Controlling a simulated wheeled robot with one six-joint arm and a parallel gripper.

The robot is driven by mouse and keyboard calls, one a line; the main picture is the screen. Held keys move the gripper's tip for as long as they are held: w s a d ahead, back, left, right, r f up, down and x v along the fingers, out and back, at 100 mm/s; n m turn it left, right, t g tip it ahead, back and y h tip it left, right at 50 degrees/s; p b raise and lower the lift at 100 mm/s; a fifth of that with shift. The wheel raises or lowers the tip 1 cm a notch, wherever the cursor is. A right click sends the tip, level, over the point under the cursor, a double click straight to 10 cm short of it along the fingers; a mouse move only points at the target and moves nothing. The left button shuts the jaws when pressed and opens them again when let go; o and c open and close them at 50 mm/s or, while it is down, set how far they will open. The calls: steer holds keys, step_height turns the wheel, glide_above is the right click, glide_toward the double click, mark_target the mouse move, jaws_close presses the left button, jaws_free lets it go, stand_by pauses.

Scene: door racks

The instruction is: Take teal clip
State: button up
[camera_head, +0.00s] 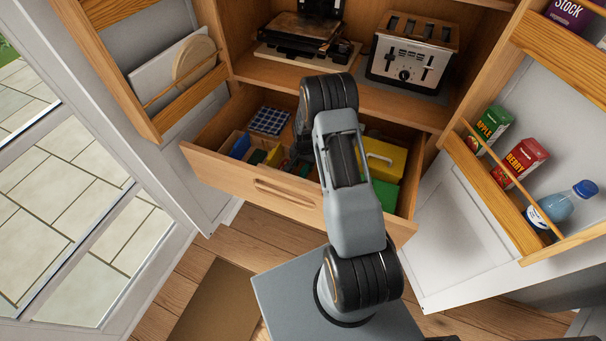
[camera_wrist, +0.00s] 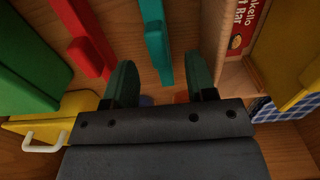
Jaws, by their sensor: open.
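In the wrist view, the teal clip (camera_wrist: 158,48) is a narrow teal piece at the top middle, reaching down from the frame's upper edge. My gripper (camera_wrist: 160,78) is open, with its two dark green-tinted fingers on either side of the clip's lower end in the picture. I cannot tell how far apart in depth they are, and no contact shows. A red clip (camera_wrist: 88,40) lies to the left of the teal one. In the head view, my arm reaches into the open drawer (camera_head: 250,186) and hides my gripper and the teal clip.
In the wrist view, green items (camera_wrist: 30,62) and a yellow handled box (camera_wrist: 35,130) are at left. A snack box (camera_wrist: 240,30), yellow item (camera_wrist: 290,55) and blue checked item (camera_wrist: 282,107) are at right. A toaster (camera_head: 412,58) stands above the drawer; open door racks flank it.

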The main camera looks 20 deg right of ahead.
mark_target(305, 167)
steer(key=shift+f+p, duration=0.7)
steer(key=shift+f, duration=1.8)
steer(key=shift+c, duration=0.2)
jaws_close()
